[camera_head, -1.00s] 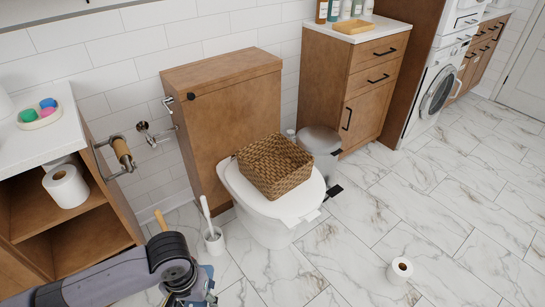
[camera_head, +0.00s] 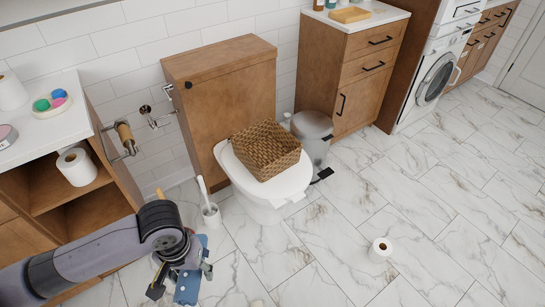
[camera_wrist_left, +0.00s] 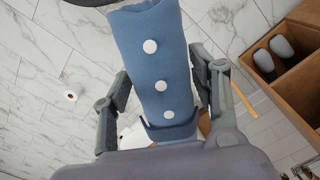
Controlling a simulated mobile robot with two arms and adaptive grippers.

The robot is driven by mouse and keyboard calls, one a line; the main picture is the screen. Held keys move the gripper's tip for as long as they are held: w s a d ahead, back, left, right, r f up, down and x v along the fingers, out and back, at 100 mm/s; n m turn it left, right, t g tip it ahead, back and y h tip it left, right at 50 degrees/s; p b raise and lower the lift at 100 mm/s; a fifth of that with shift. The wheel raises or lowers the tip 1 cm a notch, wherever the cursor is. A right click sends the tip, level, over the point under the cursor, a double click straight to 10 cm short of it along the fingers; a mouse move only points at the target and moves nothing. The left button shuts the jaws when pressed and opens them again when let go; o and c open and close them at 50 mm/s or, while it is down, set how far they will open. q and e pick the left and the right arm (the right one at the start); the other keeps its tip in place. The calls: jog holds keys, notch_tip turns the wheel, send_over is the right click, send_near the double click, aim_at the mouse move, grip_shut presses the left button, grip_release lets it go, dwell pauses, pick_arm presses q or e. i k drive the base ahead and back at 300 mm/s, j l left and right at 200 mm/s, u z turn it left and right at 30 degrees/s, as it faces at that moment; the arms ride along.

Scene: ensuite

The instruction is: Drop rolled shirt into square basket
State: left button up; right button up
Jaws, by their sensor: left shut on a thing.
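A woven brown square basket (camera_head: 266,158) sits upright on the closed lid of the white toilet (camera_head: 232,165). My left gripper (camera_head: 176,272) is at the lower left, in front of the toilet and to the left of the basket, apart from it. It is shut on the blue rolled shirt (camera_head: 188,286), partly hidden by the gripper. In the left wrist view the rolled shirt (camera_wrist_left: 150,30), with three white round buttons, stands between the two fingers of the gripper (camera_wrist_left: 160,85). My right gripper is not in view.
A toilet brush (camera_head: 209,210) stands left of the toilet, a grey bin (camera_head: 314,135) to its right. A wooden shelf unit (camera_head: 120,180) is at the left. A paper roll (camera_head: 381,248) lies on the otherwise clear marble floor at right.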

aim_at(261, 156)
jog(key=i+l+u, duration=0.15)
jog(key=l, duration=0.35)
jog(key=i+l+u, duration=0.1)
jog(key=l, duration=0.4)
jog(key=i+l+u, duration=0.15)
jog(key=l, duration=0.4)
jog(key=i+u, duration=0.15)
jog(key=i, duration=0.4)
jog(key=i+l+u, duration=0.15)
jog(key=i, duration=0.35)
jog(key=i+l+u, duration=0.1)
jog(key=i, duration=0.4)
jog(key=l, duration=0.1)
